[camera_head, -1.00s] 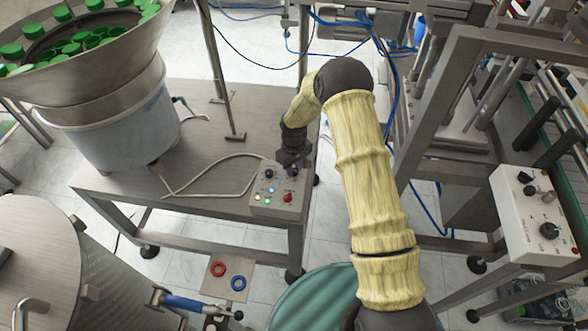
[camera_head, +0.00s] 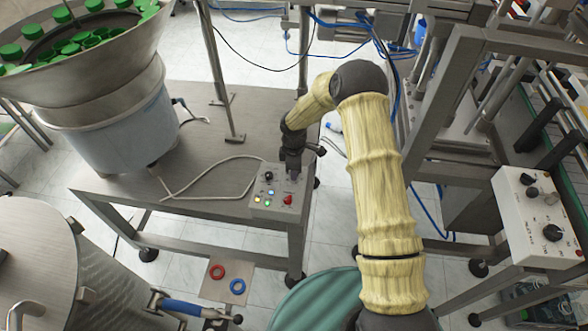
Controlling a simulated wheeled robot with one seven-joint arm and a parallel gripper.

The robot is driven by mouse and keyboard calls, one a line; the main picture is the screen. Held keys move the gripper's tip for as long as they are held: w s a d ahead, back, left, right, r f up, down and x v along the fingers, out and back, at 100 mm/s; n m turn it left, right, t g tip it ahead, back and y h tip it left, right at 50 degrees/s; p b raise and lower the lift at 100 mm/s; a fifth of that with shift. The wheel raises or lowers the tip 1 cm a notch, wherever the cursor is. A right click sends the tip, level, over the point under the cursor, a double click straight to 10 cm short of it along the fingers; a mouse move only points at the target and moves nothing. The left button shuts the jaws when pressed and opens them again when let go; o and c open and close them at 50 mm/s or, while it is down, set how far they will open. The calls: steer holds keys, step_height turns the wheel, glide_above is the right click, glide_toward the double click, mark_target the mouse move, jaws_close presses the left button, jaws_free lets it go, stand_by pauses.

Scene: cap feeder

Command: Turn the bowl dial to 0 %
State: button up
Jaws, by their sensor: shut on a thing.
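The grey control box (camera_head: 277,204) sits on the front right corner of the steel table. A black dial (camera_head: 268,176) shows at its upper left, with lit buttons and a red button (camera_head: 287,200) below. My gripper (camera_head: 293,173) points down over the box's upper right part, its jaws shut on a dial there. That dial is mostly hidden by the gripper. The dial's scale and pointer are too small or covered to read, and I cannot tell from labels which dial is the bowl dial.
The bowl feeder (camera_head: 100,80) with green caps stands at the left of the steel table (camera_head: 215,130). A cable (camera_head: 205,195) runs across the table to the box. A second control box (camera_head: 535,215) is at the right, by a machine frame (camera_head: 425,130).

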steer(key=shift+n, duration=0.5)
steer(key=o, duration=1)
step_height(320, 180, up, 18)
steer(key=b, duration=0.2)
steer(key=shift+f, duration=0.25)
